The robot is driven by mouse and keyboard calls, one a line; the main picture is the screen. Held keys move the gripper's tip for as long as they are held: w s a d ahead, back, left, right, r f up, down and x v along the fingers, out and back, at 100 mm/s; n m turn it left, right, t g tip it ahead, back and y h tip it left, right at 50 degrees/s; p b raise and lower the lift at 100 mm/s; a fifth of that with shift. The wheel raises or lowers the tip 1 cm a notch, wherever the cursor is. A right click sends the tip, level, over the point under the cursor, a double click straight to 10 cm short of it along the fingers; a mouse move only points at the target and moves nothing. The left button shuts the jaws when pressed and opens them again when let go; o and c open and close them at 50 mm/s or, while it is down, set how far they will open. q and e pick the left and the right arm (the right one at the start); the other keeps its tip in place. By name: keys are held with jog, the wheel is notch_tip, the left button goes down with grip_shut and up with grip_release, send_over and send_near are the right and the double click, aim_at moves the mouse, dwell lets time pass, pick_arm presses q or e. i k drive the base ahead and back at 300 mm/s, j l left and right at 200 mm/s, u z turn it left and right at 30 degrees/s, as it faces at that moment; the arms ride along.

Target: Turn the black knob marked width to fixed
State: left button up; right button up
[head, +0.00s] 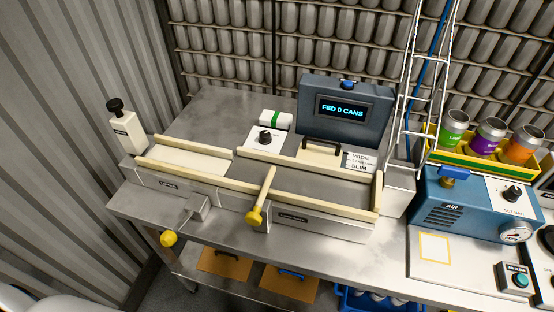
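A black knob (265,138) sits on a white plate behind the fenced lane, left of the display box. The plate's lettering is too small to read, so I cannot tell for sure that it is the width knob or where it points. A second black knob (115,106) tops a cream post at the far left; the post's label is unreadable. A third black knob (512,193) sits on the blue air unit, on a plate marked SET BAR. A small WIDE and SLIM sign (360,160) stands right of the first knob. Neither gripper is in view.
Cream rails (190,178) and a yellow-ended lever (254,216) lie in front of the first knob. The display box (345,112) reads FED 0 CANS. A wire chute (425,85) and a yellow can tray (485,157) stand at right. The bench behind the left rail is clear.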

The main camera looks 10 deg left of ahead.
aim_at(265, 137)
jog(key=i+j, duration=0.1)
jog(key=j, duration=1.55)
jog(key=i+z, duration=0.05)
